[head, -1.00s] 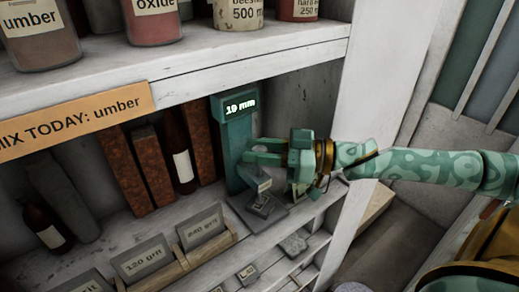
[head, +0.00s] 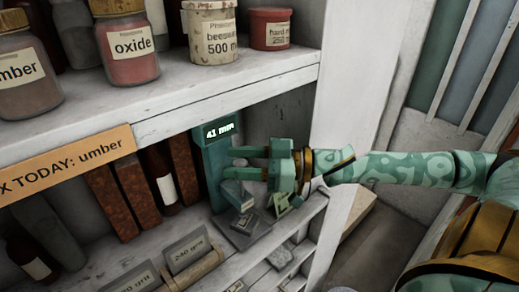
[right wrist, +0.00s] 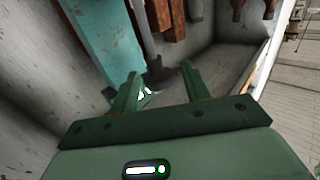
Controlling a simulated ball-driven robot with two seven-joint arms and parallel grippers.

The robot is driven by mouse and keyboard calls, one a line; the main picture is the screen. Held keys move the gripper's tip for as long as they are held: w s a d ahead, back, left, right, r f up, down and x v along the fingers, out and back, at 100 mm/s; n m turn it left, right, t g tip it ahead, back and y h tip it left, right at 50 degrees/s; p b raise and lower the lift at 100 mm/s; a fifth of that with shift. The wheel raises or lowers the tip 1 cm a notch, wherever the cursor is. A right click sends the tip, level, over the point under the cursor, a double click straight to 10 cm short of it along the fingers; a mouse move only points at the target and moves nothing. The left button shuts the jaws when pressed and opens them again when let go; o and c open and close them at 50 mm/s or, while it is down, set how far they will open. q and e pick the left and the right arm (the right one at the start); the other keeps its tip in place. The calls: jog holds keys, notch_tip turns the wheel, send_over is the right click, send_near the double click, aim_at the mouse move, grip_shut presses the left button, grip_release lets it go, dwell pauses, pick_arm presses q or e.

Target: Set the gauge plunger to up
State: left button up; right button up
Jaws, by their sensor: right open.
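The gauge (head: 212,160) is a teal upright post on the lower shelf, and its display reads 41 mm. A grey base (head: 241,236) lies at its foot. The plunger seems to be the small pale grey-green block (head: 237,192) above the base; its upper part is hidden by my fingers. My right gripper (head: 232,163) comes from the right, fingers open and pointing at the front of the post, just above the block. I cannot tell whether they touch it. The post also shows in the right wrist view (right wrist: 102,38), left of my open fingers (right wrist: 160,86). My left gripper is not in view.
The upper shelf (head: 200,95) with jars overhangs the gauge. Rust-brown blocks and a dark bottle (head: 158,180) stand close on the left. A labelled grit rack (head: 190,254) is at the front. The white cabinet side wall (head: 350,100) is close on the right.

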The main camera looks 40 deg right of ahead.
jog(key=shift+p+v, duration=0.55)
jog(key=shift+v, duration=0.35)
jog(key=p+v, duration=0.6)
jog(key=v, duration=0.8)
jog(key=shift+s+d, duration=0.2)
